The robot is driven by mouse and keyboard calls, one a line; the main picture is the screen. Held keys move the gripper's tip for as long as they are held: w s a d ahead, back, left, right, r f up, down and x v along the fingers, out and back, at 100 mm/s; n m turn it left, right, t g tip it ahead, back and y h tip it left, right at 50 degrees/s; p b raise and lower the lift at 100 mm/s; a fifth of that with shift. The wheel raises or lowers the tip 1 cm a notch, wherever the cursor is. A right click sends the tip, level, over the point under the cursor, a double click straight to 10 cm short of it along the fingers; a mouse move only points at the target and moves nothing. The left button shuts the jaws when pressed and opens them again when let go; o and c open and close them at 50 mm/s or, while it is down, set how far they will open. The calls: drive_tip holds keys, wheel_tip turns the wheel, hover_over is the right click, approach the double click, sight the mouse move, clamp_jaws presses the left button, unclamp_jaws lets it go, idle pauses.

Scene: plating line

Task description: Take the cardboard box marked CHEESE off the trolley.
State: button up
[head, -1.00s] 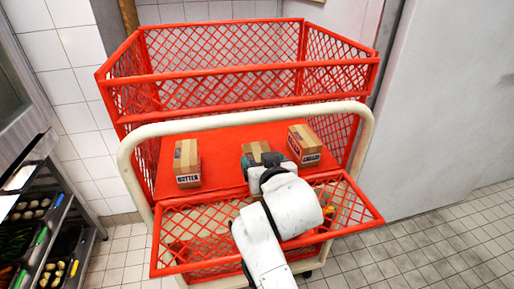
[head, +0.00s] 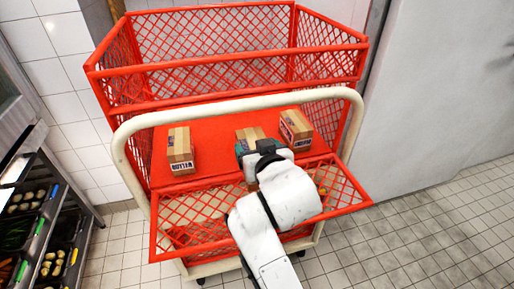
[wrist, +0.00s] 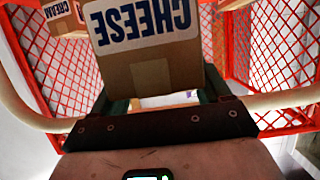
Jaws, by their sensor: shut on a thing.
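The CHEESE box (wrist: 150,72) is a brown cardboard box with a white label and blue letters, upside down in the wrist view. My gripper (wrist: 163,100) is shut on it, with a dark finger on each side of its near end. In the head view the box (head: 250,133) shows only in part, between two other boxes. My gripper (head: 262,160) and wrist hide its front. The red trolley (head: 220,130) has mesh walls and a lowered front panel. I cannot tell whether the box still touches the shelf.
A box (head: 181,150) stands left on the shelf, its label hard to read. Another box (head: 296,130) stands close on the right; its label reads CREAM in the wrist view (wrist: 62,18). The pale handle bar (head: 135,124) arches over the front. Food bins (head: 45,215) stand left.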

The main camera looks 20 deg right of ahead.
drive_tip(key=shift+s+r, duration=0.1)
drive_tip(key=shift+r, duration=0.05)
drive_tip(key=s+p, duration=0.2)
drive_tip(key=s, duration=1)
idle(0.3)
drive_tip(key=s, duration=1.2)
idle(0.6)
drive_tip(key=shift+w, duration=0.1)
